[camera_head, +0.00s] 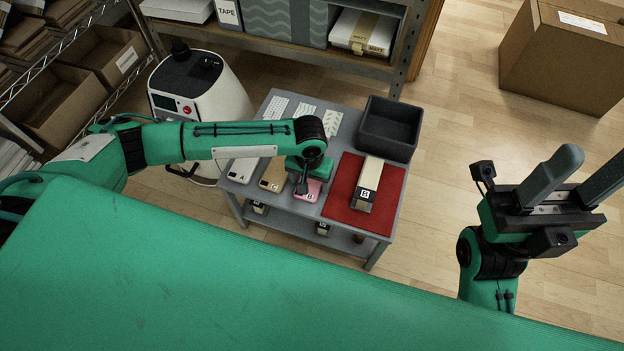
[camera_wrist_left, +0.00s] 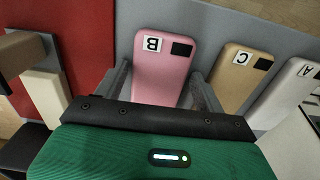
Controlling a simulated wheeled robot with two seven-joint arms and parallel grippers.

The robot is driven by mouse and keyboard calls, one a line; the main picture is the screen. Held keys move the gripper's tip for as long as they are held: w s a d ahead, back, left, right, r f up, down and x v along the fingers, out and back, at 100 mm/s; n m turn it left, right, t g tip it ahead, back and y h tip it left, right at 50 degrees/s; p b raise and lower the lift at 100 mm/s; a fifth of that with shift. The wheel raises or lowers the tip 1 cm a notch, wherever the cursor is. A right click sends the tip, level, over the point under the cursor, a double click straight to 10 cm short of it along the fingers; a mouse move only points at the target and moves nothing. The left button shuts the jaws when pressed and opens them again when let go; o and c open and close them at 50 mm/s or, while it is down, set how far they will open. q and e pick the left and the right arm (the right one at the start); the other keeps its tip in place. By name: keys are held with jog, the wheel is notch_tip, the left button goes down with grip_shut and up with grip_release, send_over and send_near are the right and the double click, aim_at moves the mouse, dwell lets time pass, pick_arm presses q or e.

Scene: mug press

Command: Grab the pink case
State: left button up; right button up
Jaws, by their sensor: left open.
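The pink case (camera_head: 310,191), marked B, lies on the grey table between the tan case and the red mat. It also shows in the left wrist view (camera_wrist_left: 165,72). My left gripper (camera_head: 302,187) is directly above it, pointing down. In the left wrist view its two fingers (camera_wrist_left: 160,90) are apart, one on each side of the pink case. I cannot tell whether they touch it. My right gripper (camera_head: 566,185) is raised at the right, away from the table, with its fingers apart and nothing between them.
The tan case C (camera_head: 276,174) and white case A (camera_head: 243,170) lie to the left of the pink case. A mug press marked B (camera_head: 368,186) stands on the red mat (camera_head: 344,181). A dark bin (camera_head: 389,128) sits at the table's back right corner.

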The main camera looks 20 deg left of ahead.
pick_arm(q)
jog(key=c, duration=0.7)
jog(key=shift+r, duration=0.1)
jog(key=shift+c, duration=0.2)
